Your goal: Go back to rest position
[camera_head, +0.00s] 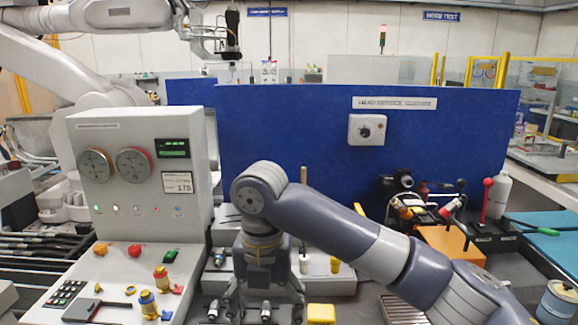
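My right arm (375,255) comes in from the lower right and bends down at a grey rounded joint. My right gripper (264,308) hangs pointing down over the workbench, left of the picture's middle. Its two fingers are spread wide apart. A small metal fitting shows between them, and the fingers do not close on it. Whether the fingertips touch the bench cannot be told. My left gripper is not in view.
A grey control console (137,165) with dials, buttons and knobs stands at the left. A blue panel (290,130) rises behind the bench. A yellow block (321,313) lies right of the gripper. A red-knobbed lever (487,185) and a white bottle (499,194) stand right.

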